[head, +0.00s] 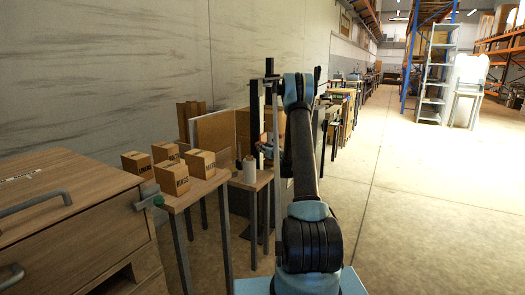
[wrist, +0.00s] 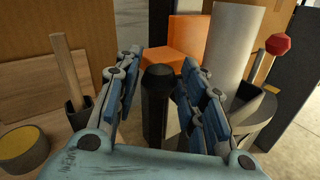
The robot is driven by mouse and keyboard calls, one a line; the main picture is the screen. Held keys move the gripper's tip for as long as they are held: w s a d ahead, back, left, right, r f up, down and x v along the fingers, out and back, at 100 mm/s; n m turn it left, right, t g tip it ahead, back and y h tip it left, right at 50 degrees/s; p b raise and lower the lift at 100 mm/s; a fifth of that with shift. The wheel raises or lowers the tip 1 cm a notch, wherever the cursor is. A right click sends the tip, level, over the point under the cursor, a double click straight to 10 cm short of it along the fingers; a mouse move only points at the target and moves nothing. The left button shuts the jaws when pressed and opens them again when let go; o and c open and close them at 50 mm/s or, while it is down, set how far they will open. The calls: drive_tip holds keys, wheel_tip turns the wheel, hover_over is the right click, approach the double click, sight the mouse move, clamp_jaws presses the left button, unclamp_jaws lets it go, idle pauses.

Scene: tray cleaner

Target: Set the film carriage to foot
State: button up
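In the wrist view my gripper (wrist: 160,66) is open, with its blue-padded fingers on either side of a black round-topped handle (wrist: 157,100). The handle stands upright between the fingers, with a gap visible on each side; I cannot tell whether they touch it lower down. Behind it are an orange block (wrist: 186,38) and a white upright roll (wrist: 236,45). Which of these parts belong to the film carriage I cannot tell. In the head view a tall mast (head: 255,115) stands left of my arm, which partly hides it.
In the wrist view a red-knobbed lever (wrist: 277,45) is at right, a wooden stick in a dark holder (wrist: 80,95) and a yellow-topped cylinder (wrist: 20,147) at left. In the head view cartons (head: 172,178) sit on a table beside a wooden cabinet (head: 70,215).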

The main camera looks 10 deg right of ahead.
drive_tip(key=shift+w+a, duration=0.1)
drive_tip(key=shift+w, duration=0.1)
clamp_jaws()
wheel_tip(320, 180, down, 8)
idle(0.8)
unclamp_jaws()
drive_tip(key=shift+v, duration=3.75)
